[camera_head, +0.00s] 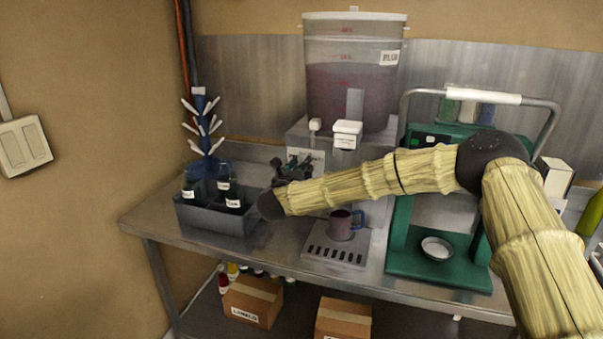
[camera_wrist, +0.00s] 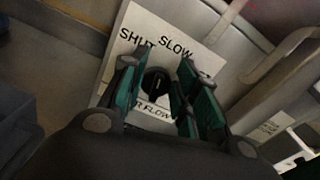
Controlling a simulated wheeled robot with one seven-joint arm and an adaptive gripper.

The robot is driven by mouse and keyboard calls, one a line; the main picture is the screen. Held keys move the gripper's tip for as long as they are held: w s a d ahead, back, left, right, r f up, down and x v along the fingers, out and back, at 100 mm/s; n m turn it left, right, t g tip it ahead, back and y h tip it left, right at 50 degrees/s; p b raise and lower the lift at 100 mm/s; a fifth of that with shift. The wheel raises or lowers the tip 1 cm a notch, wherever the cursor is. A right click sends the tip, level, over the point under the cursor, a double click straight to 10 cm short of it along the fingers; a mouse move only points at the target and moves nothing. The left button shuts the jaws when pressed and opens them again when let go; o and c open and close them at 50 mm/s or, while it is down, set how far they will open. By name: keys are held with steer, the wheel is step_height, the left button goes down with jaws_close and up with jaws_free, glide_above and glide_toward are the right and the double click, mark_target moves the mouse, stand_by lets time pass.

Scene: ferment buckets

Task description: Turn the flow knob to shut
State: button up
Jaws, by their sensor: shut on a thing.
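The black flow knob (camera_wrist: 155,84) is on a white label plate (camera_wrist: 143,24) in the wrist view. The plate reads SHUT and SLOW along its top, with another word hidden behind a finger and part of "FLOW" below. My gripper (camera_wrist: 160,88) has its green-padded fingers on both sides of the knob and is shut on it. Where the knob points is too dark to tell. In the head view my gripper (camera_head: 296,166) is in front of the plate (camera_head: 318,157) on the stand under the bucket (camera_head: 345,85) of purple liquid, and hides the knob.
A mug (camera_head: 341,226) stands on a slotted drip tray (camera_head: 318,254) below my arm. A grey bin (camera_head: 215,222) of dark bottles and a blue rack (camera_head: 206,130) are at the left. A green machine (camera_head: 398,262) with a metal bar is at the right.

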steer(key=shift+w+a+f+n+b, duration=0.15)
steer(key=shift+n+b, duration=0.4)
steer(key=shift+n, duration=0.5)
steer(key=shift+s+a+n+b, duration=0.1)
steer(key=shift+n+b, duration=0.4)
steer(key=shift+n, duration=0.5)
steer(key=shift+w+a+f+n+b, duration=0.15)
steer(key=shift+n+b, duration=0.4)
steer(key=shift+n, duration=0.5)
steer(key=shift+s+r, duration=0.1)
steer(key=o, duration=1)
steer(key=shift+c, duration=0.2)
steer(key=v, duration=1.2)
